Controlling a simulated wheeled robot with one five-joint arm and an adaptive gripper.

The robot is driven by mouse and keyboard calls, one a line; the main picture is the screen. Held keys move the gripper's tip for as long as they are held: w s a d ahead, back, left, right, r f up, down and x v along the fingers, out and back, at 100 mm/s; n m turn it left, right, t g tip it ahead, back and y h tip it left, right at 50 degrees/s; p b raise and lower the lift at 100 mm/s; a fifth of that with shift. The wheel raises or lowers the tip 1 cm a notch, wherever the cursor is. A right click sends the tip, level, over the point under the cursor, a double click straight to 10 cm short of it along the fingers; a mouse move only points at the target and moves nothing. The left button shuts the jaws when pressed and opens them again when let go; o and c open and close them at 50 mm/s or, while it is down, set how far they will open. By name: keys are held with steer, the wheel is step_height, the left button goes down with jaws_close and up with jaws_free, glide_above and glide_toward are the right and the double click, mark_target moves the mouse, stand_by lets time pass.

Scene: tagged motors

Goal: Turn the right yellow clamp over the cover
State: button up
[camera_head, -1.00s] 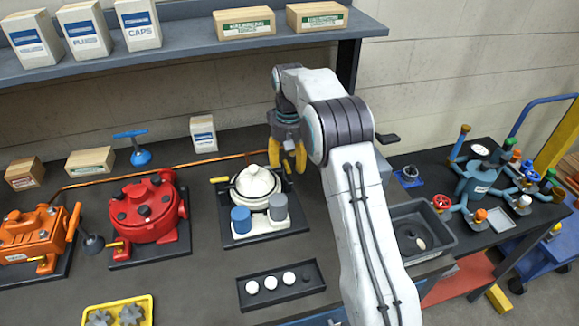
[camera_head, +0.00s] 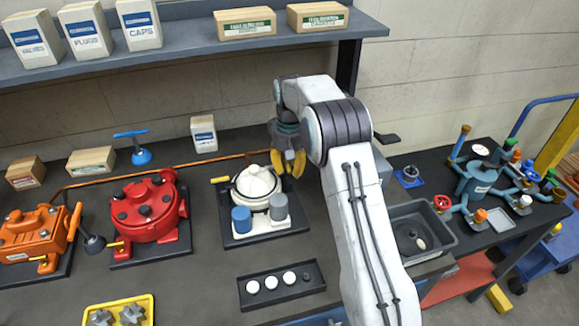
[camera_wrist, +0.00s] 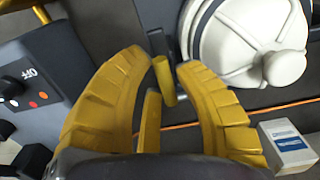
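The white round cover (camera_head: 258,184) sits on the motor on a dark base plate, with a blue and a grey cylinder in front of it. It also shows at the upper right of the wrist view (camera_wrist: 250,40). A left yellow clamp (camera_head: 220,180) sticks out beside the cover. My gripper (camera_head: 290,172) is low at the cover's right side. In the wrist view my gripper (camera_wrist: 161,65) has its two yellow fingers apart, with the right yellow clamp (camera_wrist: 164,80) between them, beside the cover. A second yellow bar lies just below it; I cannot tell whether they join. In the head view my gripper hides this clamp.
A red motor (camera_head: 147,210) and an orange motor (camera_head: 34,236) stand to the left. A black tray (camera_head: 281,299) with white discs lies in front. A grey bin (camera_head: 421,229) is to the right. A shelf with boxes (camera_head: 245,22) hangs behind.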

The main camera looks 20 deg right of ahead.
jaws_close()
steer(key=m, duration=0.3)
steer(key=shift+s+m, duration=0.1)
steer(key=shift+m, duration=0.3)
steer(key=m, duration=0.3)
steer(key=shift+s+m+p, duration=0.1)
steer(key=shift+m+p, duration=0.2)
steer(key=shift+p, duration=0.1)
steer(key=m, duration=0.5)
steer(key=shift+s+a+f, duration=0.1)
steer(key=shift+s+a+f+m, duration=0.1)
steer(key=shift+a+m, duration=0.05)
steer(key=shift+m, duration=2.65)
